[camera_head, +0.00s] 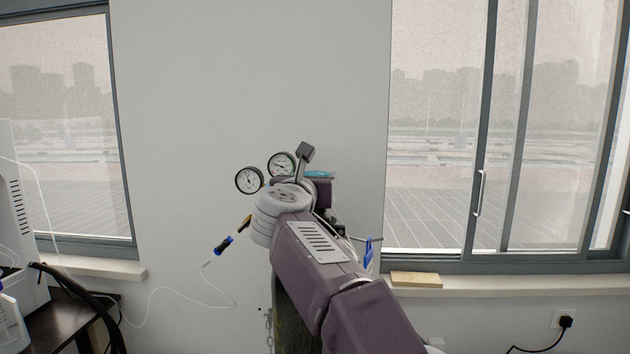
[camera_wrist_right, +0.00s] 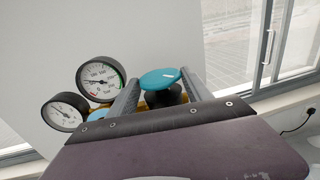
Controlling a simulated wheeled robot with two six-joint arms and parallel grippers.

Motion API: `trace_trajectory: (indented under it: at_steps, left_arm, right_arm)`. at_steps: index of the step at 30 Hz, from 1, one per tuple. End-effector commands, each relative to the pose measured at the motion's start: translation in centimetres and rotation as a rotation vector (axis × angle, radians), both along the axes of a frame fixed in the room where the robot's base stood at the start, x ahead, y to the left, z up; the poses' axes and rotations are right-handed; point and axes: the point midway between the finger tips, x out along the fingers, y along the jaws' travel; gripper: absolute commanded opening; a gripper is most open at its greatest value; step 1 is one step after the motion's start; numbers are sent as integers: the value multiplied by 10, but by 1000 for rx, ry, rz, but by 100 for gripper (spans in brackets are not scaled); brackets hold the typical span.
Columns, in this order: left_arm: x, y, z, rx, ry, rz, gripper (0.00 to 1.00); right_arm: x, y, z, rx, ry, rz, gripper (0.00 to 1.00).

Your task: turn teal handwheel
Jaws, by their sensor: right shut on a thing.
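The teal handwheel (camera_wrist_right: 160,78) is a round, glossy cap on a dark stem, seen in the right wrist view. My right gripper (camera_wrist_right: 159,82) has its two grey fingers on either side of it and is shut on it. In the head view only a thin teal strip of the handwheel (camera_head: 319,174) shows past my right arm, which hides most of the gripper and the fitting. My left gripper is not in view.
Two round dial gauges (camera_head: 249,180) (camera_head: 281,165) stand just left of my right wrist. A blue part (camera_head: 370,248) hangs right of my arm. A window sill (camera_head: 470,286) lies at right.

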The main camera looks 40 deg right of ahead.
Motion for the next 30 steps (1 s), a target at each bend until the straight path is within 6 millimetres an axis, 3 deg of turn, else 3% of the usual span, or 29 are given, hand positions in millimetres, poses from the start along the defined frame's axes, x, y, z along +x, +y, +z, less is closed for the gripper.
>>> trace_trajectory:
  at_steps: [5, 6, 7, 30]
  left_arm:
    - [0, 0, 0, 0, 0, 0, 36]
    - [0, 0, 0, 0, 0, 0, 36]
    - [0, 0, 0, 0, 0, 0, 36]
    - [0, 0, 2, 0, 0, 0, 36]
  right_arm:
    - [0, 0, 0, -1, -1, 1, 18]
    - [0, 0, 0, -1, 0, 1, 64]
    - [0, 0, 0, -1, 0, 1, 72]
    - [-1, -1, 1, -1, 1, 19, 72]
